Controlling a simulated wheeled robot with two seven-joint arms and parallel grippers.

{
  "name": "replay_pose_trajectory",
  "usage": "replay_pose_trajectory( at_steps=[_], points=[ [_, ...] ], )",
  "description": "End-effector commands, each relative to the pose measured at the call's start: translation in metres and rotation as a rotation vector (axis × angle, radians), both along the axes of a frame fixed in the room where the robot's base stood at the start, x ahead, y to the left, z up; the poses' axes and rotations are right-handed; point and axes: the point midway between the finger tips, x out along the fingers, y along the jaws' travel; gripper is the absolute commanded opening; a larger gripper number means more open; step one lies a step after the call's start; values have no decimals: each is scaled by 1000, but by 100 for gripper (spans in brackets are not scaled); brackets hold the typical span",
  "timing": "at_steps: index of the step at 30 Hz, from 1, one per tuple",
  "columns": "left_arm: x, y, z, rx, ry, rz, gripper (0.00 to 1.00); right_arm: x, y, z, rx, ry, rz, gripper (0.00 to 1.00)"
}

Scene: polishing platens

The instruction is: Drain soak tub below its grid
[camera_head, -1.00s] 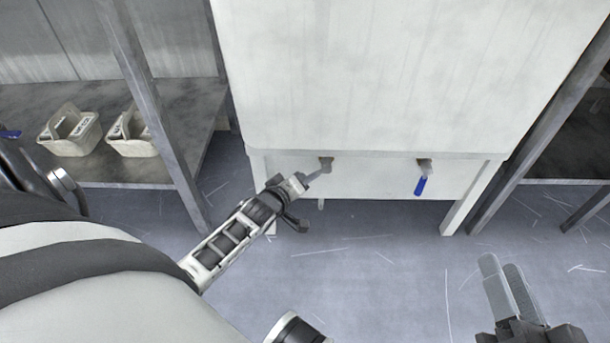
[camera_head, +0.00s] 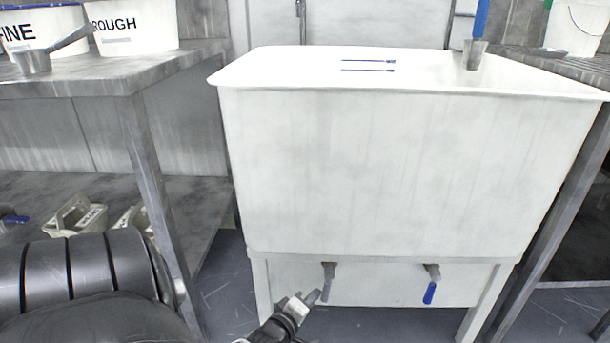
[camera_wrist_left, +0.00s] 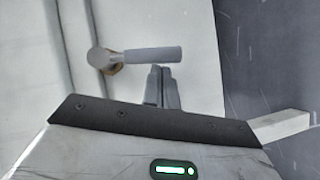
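The white soak tub (camera_head: 400,170) stands on legs in the middle of the head view. Two valves are at its lower front. The left valve (camera_head: 329,268) has a grey handle that hangs down; in the wrist view this handle (camera_wrist_left: 150,55) lies across the picture. The right valve has a blue handle (camera_head: 430,293), also hanging down. My left gripper (camera_head: 312,297) is just beside the grey handle. Its fingers (camera_wrist_left: 162,70) look closed together, with the tips at the handle's edge; I cannot tell whether they touch. My right gripper is out of view. The water is not visible.
Two short blue-and-dark marks (camera_head: 368,65) show on the tub's inner back wall. A blue-handled metal cup (camera_head: 474,54) is at the tub's far right. A bench (camera_head: 100,85) with FINE and ROUGH buckets stands left, baskets (camera_head: 75,216) on its lower shelf. Another bench stands right.

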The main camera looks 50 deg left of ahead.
Motion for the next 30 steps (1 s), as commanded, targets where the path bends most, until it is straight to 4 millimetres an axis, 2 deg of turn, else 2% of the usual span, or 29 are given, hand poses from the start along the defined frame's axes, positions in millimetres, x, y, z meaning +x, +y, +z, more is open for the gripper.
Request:
replay_pose_trajectory(
  at_steps=[23, 30],
  points=[
    [6, -6, -4, 1, 2, -5, 0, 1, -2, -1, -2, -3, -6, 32],
    [-2, 0, -4, 3, 4, -10, 0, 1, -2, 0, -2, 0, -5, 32]
  ],
)
